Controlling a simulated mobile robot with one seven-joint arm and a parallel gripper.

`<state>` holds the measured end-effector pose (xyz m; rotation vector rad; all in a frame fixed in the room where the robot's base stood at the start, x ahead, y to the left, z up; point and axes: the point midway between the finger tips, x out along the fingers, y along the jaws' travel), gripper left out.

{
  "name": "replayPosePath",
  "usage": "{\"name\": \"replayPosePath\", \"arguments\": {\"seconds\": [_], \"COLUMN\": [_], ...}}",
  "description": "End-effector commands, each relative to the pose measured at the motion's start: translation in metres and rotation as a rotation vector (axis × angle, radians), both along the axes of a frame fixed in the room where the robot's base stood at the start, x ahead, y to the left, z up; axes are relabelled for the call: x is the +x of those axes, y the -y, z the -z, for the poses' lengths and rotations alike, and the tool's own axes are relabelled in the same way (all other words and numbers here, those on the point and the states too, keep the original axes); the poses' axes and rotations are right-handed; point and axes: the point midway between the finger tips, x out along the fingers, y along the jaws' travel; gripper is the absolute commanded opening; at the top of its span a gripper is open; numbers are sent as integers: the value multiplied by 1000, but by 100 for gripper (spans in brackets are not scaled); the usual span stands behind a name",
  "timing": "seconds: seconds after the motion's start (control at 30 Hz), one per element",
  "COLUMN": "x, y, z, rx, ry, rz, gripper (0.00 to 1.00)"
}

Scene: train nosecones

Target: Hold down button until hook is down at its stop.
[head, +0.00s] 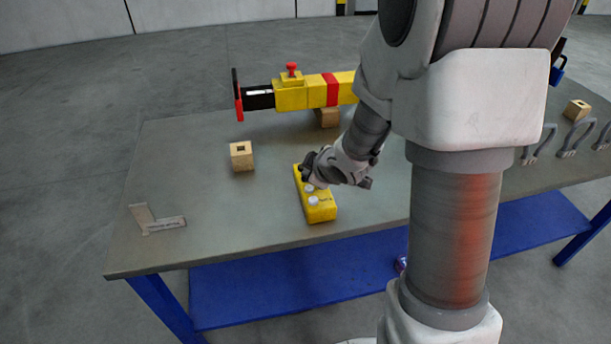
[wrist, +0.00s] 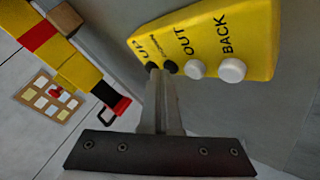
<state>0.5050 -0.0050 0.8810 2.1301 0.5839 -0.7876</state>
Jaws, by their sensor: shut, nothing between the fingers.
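A yellow button box (head: 323,213) lies on the table in the head view. In the wrist view (wrist: 262,45) its face carries a row of lettering, with "OUT" and "BACK" readable. White round buttons (wrist: 232,69) show beside those two words. My gripper (head: 306,172) is shut and empty, pointing at the box's far end. In the wrist view its fingertips (wrist: 161,70) are at the box beside the smaller lettering. Two dark round shapes there could be buttons or finger pads. The fingers hide that spot; I cannot tell contact or pressing. I cannot make out a hook.
A yellow, red and black beam (head: 305,93) with a red knob lies across the table's back. A wooden block (head: 242,160) and a grey bracket (head: 155,220) sit at left. Grey handles (head: 572,142) stand at far right. My arm hides the table's middle right.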

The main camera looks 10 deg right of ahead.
Motion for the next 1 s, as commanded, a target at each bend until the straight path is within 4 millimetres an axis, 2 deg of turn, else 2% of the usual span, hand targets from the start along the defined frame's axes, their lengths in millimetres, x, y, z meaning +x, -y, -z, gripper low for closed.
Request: {"name": "replayPosePath", "arguments": {"seconds": [0.23,0.53,1.0], "x": [0,0,0], "y": [0,0,0], "z": [-1,-17,-22], "rx": [0,0,0], "ry": [-1,-1,0], "rz": [0,0,0], "gripper": [0,0,0]}}
